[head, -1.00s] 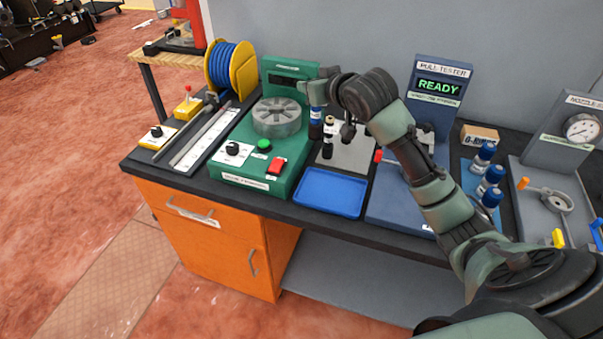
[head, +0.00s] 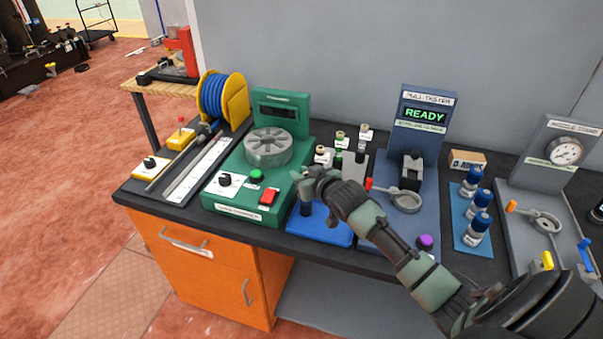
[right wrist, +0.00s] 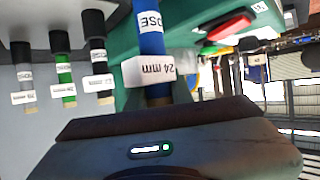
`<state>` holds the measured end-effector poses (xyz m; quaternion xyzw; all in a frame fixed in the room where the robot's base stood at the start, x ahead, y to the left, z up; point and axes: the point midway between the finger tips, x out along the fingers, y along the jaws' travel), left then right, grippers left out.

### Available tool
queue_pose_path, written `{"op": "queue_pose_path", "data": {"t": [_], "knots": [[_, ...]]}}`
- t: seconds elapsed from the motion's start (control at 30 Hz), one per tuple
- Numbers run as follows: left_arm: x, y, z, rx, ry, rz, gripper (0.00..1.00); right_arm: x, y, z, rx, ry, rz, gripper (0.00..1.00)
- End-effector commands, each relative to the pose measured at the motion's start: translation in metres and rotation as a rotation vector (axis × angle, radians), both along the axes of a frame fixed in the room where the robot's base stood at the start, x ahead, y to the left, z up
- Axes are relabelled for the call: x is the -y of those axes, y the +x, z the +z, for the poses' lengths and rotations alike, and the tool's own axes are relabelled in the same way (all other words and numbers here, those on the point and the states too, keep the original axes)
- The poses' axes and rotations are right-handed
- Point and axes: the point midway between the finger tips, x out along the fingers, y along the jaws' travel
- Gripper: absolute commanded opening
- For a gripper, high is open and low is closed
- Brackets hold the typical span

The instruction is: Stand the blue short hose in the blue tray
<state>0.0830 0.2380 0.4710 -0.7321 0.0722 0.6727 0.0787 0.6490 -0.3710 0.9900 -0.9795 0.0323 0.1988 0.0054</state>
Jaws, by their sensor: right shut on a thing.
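The blue tray (head: 332,233) lies at the front edge of the bench. My right gripper (head: 308,186) is over its left part. It is shut on the blue short hose, which shows in the right wrist view (right wrist: 151,42) with a white 24 mm label. The hose's dark lower end (head: 306,209) points down at the tray, roughly upright. I cannot tell whether it touches the tray floor. My left gripper is not in view.
The green machine (head: 240,205) stands just left of the tray. The blue pull tester (head: 425,125) is to its right. Several other hoses stand behind on a grey stand (head: 352,170).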

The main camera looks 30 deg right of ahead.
Motion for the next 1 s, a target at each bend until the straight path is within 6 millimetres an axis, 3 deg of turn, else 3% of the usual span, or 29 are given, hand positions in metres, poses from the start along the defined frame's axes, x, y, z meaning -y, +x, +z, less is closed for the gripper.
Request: {"op": "queue_pose_path", "data": {"t": [0.37,0.4,0.47,0.83,1.0], "knots": [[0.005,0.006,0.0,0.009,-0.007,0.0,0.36,0.0,0.001,-0.002,0.005,0.0,0.0,0.0],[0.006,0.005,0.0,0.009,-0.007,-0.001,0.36,0.0,0.0,-0.004,0.001,0.0,0.0,0.27],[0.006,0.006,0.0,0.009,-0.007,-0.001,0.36,0.0,0.0,-0.004,0.001,0.0,0.0,0.44],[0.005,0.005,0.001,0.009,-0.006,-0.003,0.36,0.0,0.0,0.0,0.002,0.0,0.0,0.44],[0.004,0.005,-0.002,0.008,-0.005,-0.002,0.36,-0.001,-0.017,0.004,0.001,-0.001,0.001,0.44]]}}
